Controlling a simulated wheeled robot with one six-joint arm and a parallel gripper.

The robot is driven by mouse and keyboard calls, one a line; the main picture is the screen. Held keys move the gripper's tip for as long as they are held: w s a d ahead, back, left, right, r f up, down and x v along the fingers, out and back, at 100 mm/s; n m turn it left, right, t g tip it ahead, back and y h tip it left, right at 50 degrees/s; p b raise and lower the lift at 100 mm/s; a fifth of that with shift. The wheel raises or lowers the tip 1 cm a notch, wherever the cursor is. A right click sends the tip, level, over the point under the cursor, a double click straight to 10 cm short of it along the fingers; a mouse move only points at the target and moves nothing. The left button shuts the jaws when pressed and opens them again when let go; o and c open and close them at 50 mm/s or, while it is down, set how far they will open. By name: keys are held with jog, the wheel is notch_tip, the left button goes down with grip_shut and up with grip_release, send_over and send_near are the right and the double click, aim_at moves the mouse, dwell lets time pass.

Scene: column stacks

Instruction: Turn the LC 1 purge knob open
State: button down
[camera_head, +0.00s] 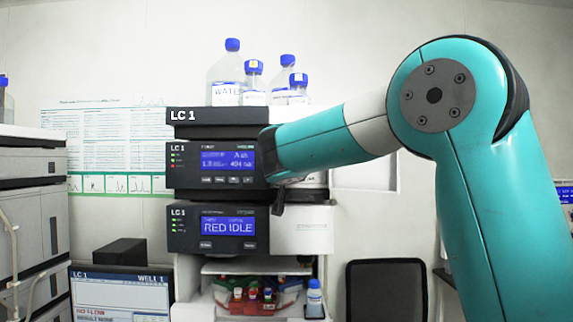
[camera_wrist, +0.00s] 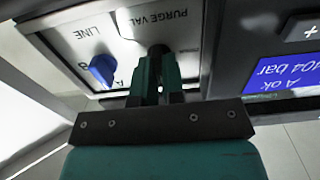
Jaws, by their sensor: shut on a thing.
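The LC 1 stack (camera_head: 188,214) stands in the middle of the head view, with "LC 1" labels on its modules. In the wrist view, a panel (camera_wrist: 75,37) marked "PURGE VAL" and "LINE" appears upside down. The dark purge knob (camera_wrist: 158,49) sits below the "PURGE VAL" lettering, mostly covered by my fingers. My gripper (camera_wrist: 157,62) is shut on this knob. Its turn angle cannot be read. A blue knob (camera_wrist: 103,70) sits beside it under "LINE", apart from my fingers. In the head view, my arm hides the panel and the purge knob.
Bottles (camera_head: 226,75) with blue caps stand on top of the stack. A pump screen (camera_wrist: 288,82) is beside the panel. A tray with small vials and a bottle (camera_head: 314,298) is below. A monitor (camera_head: 120,295) and a black chair (camera_head: 386,290) stand at either side.

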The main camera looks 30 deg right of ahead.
jog(key=shift+n, duration=0.4)
jog(key=n+b, duration=0.1)
jog(key=n, duration=0.2)
jog(key=shift+w+a+f+n, duration=0.1)
jog(key=shift+n, duration=2.9)
jog(key=shift+a+f+n, duration=0.1)
jog(key=shift+n, duration=2.9)
jog(key=c, duration=1.2)
grip_release()
